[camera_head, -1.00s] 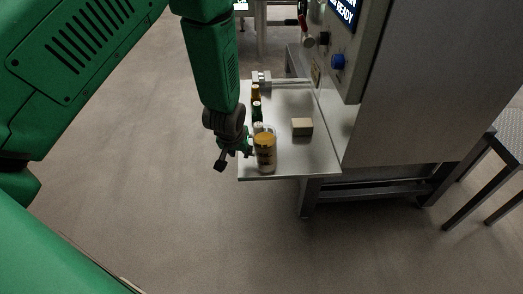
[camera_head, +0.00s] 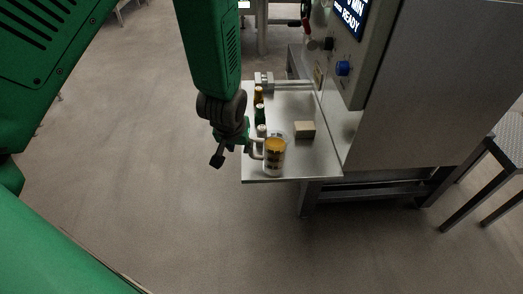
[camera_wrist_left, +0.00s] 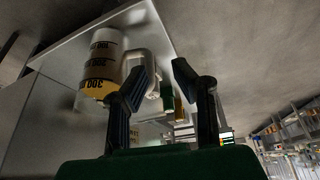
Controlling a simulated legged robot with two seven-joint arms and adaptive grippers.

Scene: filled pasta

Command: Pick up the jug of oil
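The jug of oil (camera_head: 274,158) is a clear, round jug with yellow at the top and dark print. It stands upright near the front left corner of the metal table, its pale handle to the left. In the left wrist view the jug (camera_wrist_left: 103,62) appears upside down, left of the fingers, with the white handle beside the left-hand finger. My left gripper (camera_wrist_left: 160,74) is open, with a gap between its two dark fingers. In the head view the left gripper (camera_head: 238,147) is just left of the handle; contact cannot be told. My right gripper is not in view.
The metal table (camera_head: 318,165) also bears several small bottles (camera_head: 260,112) in a row behind the jug and a beige block (camera_head: 305,129) to its right. A large machine (camera_head: 410,90) stands at the right. Floor left of the table is clear.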

